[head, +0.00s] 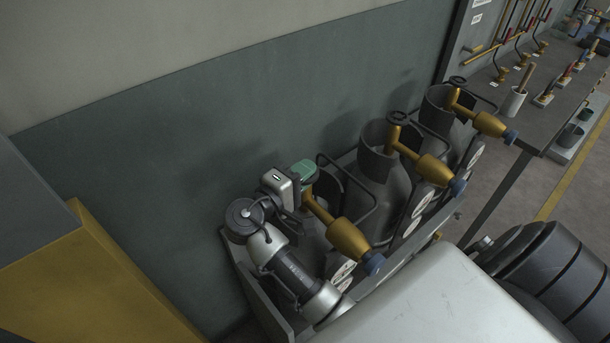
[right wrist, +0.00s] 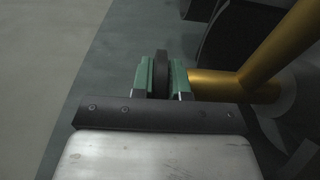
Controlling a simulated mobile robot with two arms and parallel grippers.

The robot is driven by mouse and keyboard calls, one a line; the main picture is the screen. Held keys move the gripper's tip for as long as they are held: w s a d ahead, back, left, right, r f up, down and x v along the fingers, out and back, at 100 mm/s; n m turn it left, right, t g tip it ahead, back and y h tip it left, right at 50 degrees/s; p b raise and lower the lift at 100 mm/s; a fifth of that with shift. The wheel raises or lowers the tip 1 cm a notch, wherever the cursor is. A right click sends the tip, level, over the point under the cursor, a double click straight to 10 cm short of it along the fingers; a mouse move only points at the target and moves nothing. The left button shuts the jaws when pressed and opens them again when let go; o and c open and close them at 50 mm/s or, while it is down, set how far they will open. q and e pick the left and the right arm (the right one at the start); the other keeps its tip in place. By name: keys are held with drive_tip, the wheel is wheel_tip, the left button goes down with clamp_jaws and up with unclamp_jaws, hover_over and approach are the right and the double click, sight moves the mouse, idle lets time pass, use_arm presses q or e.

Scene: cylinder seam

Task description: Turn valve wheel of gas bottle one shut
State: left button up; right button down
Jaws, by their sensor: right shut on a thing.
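My right gripper (head: 303,172) has green fingertips and is at the nearest brass valve (head: 345,238), at the left end of the bottle row. In the right wrist view its fingers (right wrist: 161,80) are shut on a dark valve wheel (right wrist: 162,70), one finger on each side of the rim. The brass valve body (right wrist: 240,82) runs off to the right of the wheel there. In the head view the gripper hides this wheel, and my arm hides much of the bottle below. I take this bottle as gas bottle one; no number is readable. My left gripper is not in view.
Two more grey gas bottles (head: 383,185) (head: 437,110) with brass valves stand to the right in the rack. A grey-green wall (head: 200,150) is close behind. A yellow and grey block (head: 85,275) is at left. A bench with tools (head: 550,130) is at upper right.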

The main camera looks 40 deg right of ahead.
drive_tip(key=shift+f+m+g+b, duration=0.1)
drive_tip(key=shift+m+g+b, duration=0.25)
drive_tip(key=shift+m+g, duration=0.65)
drive_tip(key=shift+g, duration=0.4)
drive_tip(key=c, duration=1.1)
unclamp_jaws()
